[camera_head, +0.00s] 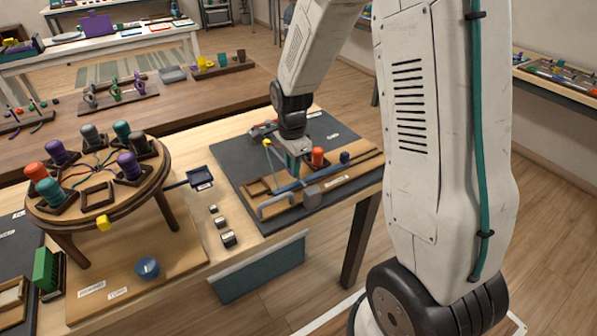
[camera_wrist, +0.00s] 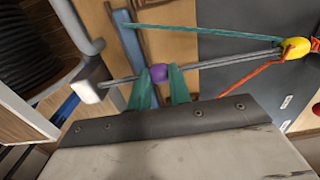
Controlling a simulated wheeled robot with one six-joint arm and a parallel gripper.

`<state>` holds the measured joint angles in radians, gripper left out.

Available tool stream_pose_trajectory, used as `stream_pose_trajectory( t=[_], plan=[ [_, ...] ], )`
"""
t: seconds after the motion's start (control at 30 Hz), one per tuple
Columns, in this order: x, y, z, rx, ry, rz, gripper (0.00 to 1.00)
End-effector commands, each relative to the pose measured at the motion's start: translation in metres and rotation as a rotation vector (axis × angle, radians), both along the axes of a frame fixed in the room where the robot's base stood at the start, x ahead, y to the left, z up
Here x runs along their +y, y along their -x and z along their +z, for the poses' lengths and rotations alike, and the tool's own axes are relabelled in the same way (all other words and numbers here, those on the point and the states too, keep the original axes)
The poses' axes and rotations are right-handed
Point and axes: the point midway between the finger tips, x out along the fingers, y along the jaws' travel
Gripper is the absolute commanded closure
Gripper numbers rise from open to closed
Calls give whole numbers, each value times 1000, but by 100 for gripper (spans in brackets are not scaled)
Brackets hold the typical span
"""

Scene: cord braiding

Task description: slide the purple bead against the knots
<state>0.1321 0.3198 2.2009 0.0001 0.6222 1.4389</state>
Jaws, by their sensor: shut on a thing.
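The purple bead (camera_wrist: 160,72) sits on a grey cord (camera_wrist: 225,62) in the wrist view. My gripper (camera_wrist: 162,82) has its teal fingers on either side of the bead, shut on it. The grey cord runs from a white block (camera_wrist: 88,91) at the left to a yellow piece (camera_wrist: 295,48) at the right. Teal and orange cords also meet at the yellow piece; I cannot make out separate knots. The bead is apart from both ends. In the head view my gripper (camera_head: 294,166) is low over the wooden board; the bead cannot be made out there.
An orange-red spool (camera_head: 318,156) and a dark blue peg (camera_head: 345,157) stand close to my gripper on the dark mat (camera_head: 232,172). A grey block (camera_head: 312,195) is in front. A round braiding stand (camera_head: 70,213) with several coloured bobbins is at the left.

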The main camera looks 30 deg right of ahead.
Motion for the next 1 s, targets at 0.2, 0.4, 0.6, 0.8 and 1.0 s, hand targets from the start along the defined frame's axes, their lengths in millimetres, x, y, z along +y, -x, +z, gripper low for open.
stream_pose_trajectory(
  t=[0.2, 0.4, 0.6, 0.8, 1.0],
  plan=[
    [0, -60, 0, -2, 0, 1, 100],
    [0, -84, 0, -2, 0, 1, 100],
    [0, -85, 0, -2, 0, 1, 100],
    [0, -85, 0, -2, 0, 1, 57],
    [0, -85, 0, -2, 0, 0, 57]
  ],
)
